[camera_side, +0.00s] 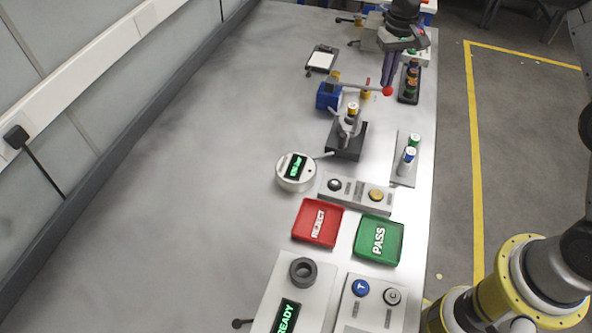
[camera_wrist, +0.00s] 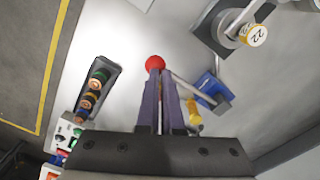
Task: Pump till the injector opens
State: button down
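The pump is a blue block (camera_side: 328,96) with a grey lever (camera_side: 362,88) that ends in a red ball knob (camera_side: 387,91). The lever looks close to level. My gripper (camera_side: 388,84) points down at the knob with its purple fingers close together. In the wrist view the fingertips (camera_wrist: 160,73) are right at the red knob (camera_wrist: 155,62), which shows beyond them and not between them. I cannot tell whether they touch. The blue block (camera_wrist: 212,88) is to the right there. A yellow-topped injector, apparently, stands in a dark-based stand (camera_side: 345,141).
A dark rack (camera_side: 409,84) of coloured cylinders stands right of the knob. A round gauge (camera_side: 295,171) with a green display, a button box (camera_side: 355,194), a red REJECT tray (camera_side: 318,222) and a green PASS tray (camera_side: 378,240) lie nearer. The left table surface is clear.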

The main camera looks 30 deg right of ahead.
jog(key=shift+f, duration=1.05)
notch_tip(320, 180, up, 10)
jog(key=shift+r, duration=0.25)
dwell(0.5)
dwell(0.7)
jog(key=shift+f, duration=1.55)
jog(key=shift+f, duration=0.1)
dwell(1.7)
